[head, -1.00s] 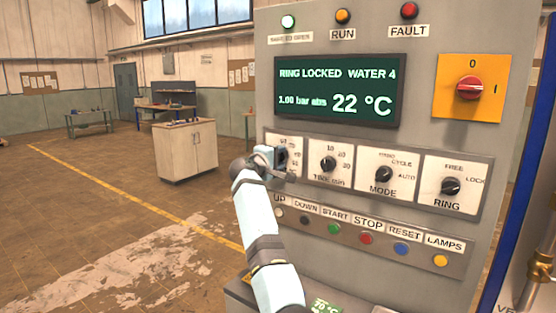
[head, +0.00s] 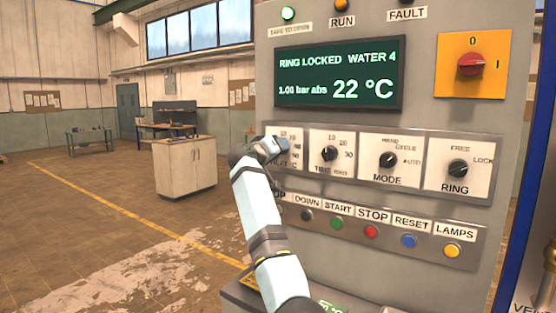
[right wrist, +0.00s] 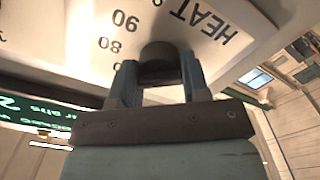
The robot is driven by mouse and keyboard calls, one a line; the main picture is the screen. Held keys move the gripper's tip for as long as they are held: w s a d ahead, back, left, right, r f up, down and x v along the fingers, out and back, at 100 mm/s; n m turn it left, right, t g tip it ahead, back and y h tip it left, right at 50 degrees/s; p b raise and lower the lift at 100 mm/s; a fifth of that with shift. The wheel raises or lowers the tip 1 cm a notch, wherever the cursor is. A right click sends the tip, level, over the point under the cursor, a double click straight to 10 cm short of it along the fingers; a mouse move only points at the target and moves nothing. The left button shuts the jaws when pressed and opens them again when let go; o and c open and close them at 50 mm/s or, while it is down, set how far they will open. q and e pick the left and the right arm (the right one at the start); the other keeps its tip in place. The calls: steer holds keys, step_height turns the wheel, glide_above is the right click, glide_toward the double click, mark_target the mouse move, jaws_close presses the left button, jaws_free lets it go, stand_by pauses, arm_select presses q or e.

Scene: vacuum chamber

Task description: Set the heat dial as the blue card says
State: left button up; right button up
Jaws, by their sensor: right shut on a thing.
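The heat dial's white plate (head: 298,160) is the leftmost of the dial plates on the grey cabinet. In the head view my arm covers its knob. The right wrist view shows the dark knob (right wrist: 160,54) between the fingers of my right gripper (right wrist: 158,75), shut on it. The word HEAT and the numbers 80 and 90 show upside down on the plate (right wrist: 178,42) there; the knob's pointer is hidden. In the head view my right gripper (head: 275,147) is at the plate. I cannot make out a blue card. My left gripper is not in view.
The display (head: 338,77) reads RING LOCKED, WATER 4, 1.00 bar abs and 22 °C. TIME (head: 329,154), MODE (head: 388,160) and RING (head: 458,169) dials sit to the right. Push buttons (head: 371,231) run below. A green card (head: 332,307) lies partly cut off at the bottom.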

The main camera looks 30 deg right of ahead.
steer(key=shift+f+m+b, duration=0.2)
steer(key=shift+m+b, duration=0.35)
steer(key=shift+m, duration=0.35)
steer(key=shift+m+b, duration=0.5)
steer(key=shift+m, duration=0.3)
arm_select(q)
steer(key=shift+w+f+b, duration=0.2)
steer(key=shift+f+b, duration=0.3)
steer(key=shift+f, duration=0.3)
arm_select(e)
steer(key=shift+r+m, duration=0.15)
steer(key=shift+m, duration=0.75)
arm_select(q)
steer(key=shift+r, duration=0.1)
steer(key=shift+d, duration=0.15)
arm_select(e)
steer(key=shift+m, duration=0.3)
steer(key=o, duration=0.9)
